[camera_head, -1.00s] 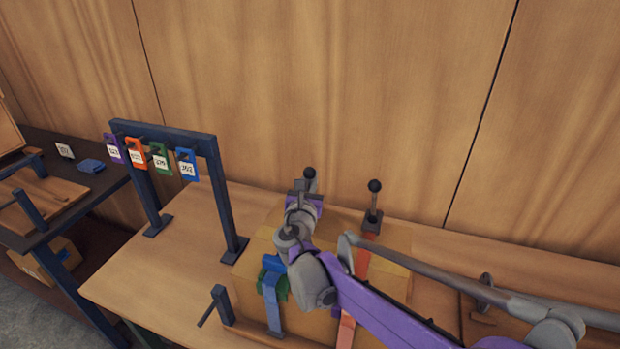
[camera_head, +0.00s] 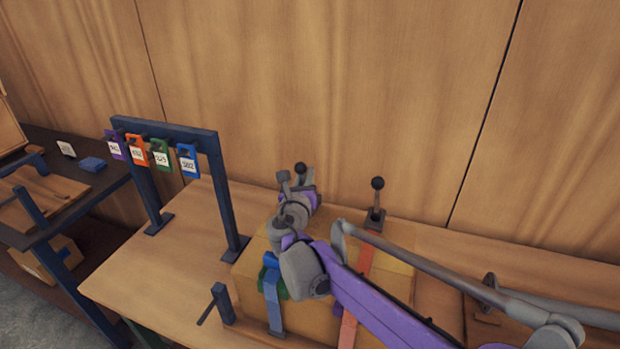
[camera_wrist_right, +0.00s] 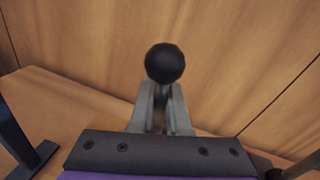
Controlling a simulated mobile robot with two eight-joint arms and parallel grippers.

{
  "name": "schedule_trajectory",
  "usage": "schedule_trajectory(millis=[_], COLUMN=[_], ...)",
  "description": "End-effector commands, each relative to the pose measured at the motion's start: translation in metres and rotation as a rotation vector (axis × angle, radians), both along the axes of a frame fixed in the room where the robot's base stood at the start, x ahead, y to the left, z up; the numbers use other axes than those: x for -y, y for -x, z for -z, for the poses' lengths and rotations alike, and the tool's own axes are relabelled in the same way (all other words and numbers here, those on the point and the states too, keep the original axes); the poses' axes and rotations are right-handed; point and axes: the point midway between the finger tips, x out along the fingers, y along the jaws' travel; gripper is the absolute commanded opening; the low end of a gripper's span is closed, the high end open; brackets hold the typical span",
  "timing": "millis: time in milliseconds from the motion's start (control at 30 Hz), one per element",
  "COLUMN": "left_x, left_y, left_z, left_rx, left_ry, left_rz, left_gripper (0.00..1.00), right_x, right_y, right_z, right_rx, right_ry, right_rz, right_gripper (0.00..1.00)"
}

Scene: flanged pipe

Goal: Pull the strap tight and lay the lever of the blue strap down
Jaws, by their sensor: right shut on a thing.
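The blue strap (camera_head: 272,285) runs down the front of a cardboard box on the bench, over a green pad. At the box's back edge is a lever with a black ball knob (camera_head: 300,168), roughly in line with this strap. My right gripper (camera_head: 296,182) is shut on this lever just below the knob. In the right wrist view the knob (camera_wrist_right: 165,62) sits at the tips of my two grey fingers (camera_wrist_right: 163,95), which hide the shaft. The lever's base is hidden behind my gripper and wrist. My left gripper is not in view.
A second lever (camera_head: 376,205) stands upright at the back, behind an orange-red strap (camera_head: 364,262) that my right arm partly covers. A blue rack (camera_head: 165,130) with several numbered tags stands to the left. A wooden wall is close behind.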

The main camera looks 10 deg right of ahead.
Motion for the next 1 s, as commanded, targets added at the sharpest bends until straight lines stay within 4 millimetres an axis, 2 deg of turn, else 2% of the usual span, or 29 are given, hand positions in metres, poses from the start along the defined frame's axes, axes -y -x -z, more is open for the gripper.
schedule_trajectory(millis=[500, 1000], left_x=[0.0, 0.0], left_y=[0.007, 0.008], left_z=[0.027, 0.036], left_rx=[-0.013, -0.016], left_ry=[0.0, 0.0], left_rz=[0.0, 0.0], left_gripper=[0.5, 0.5], right_x=[-0.019, -0.024], right_y=[-0.012, -0.016], right_z=[0.015, 0.023], right_rx=[-0.256, -0.372], right_ry=[0.378, 0.551], right_rz=[-0.001, -0.001], right_gripper=[0.0, 0.0])
